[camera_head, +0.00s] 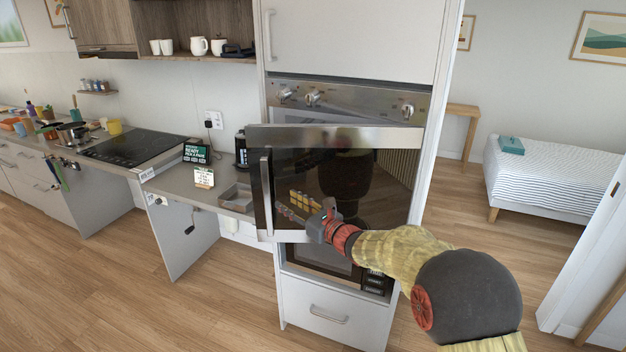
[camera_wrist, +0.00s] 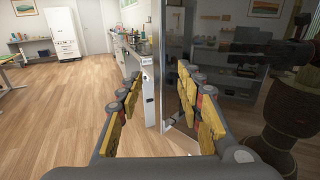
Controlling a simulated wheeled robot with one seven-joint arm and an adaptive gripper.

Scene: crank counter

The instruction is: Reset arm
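My gripper (camera_head: 287,203) is in front of the dark glass of the oven door (camera_head: 385,185), pointing left toward the door's upright handle (camera_head: 265,195). The door stands ajar from the tall cabinet. In the wrist view, my gripper (camera_wrist: 160,76) is open, with its yellow-padded fingers spread apart and nothing gripped. The door's dark glass (camera_wrist: 235,75) fills the right side and reflects the room and my arm. A pale upright strip shows beyond the gap between the fingers; I cannot tell whether it is handle or door edge. Contact with the door is also unclear.
A microwave (camera_head: 325,262) and a drawer (camera_head: 325,310) sit below the oven. The counter (camera_head: 175,180) at left carries a cooktop (camera_head: 135,148), small signs and a grey tray (camera_head: 237,198). A bed (camera_head: 550,175) stands at right. The wooden floor (camera_head: 150,300) at front left is clear.

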